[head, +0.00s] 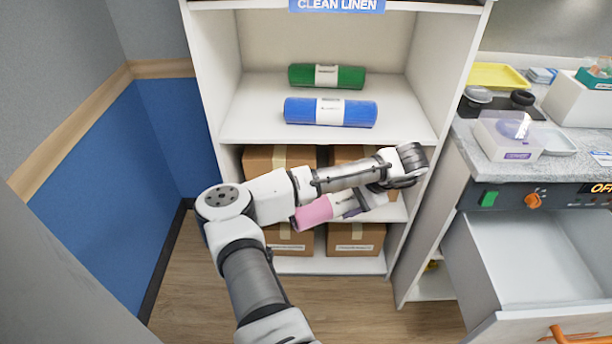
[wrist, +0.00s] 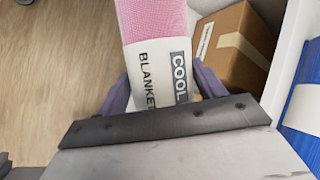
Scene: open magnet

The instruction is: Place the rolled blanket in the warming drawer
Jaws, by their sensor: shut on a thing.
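A pink rolled blanket (head: 313,212) with a white band is held in front of the lower shelves. In the wrist view the pink blanket (wrist: 153,20) shows its band, which reads "COOL BLANKET". My gripper (wrist: 160,88) is shut on the blanket around its band. In the head view my gripper (head: 360,203) is partly hidden by my arm. The warming drawer (head: 520,255) stands open and looks empty at the right, under a control panel reading "OFF". My gripper is to the left of the drawer, apart from it.
A green roll (head: 350,77) and a blue roll (head: 300,111) lie on the linen shelf (head: 250,128). Cardboard boxes (head: 262,158) fill the shelves below. The counter (head: 590,172) holds a white box, dishes and a yellow tray. The shelf unit's side panel stands between my gripper and the drawer.

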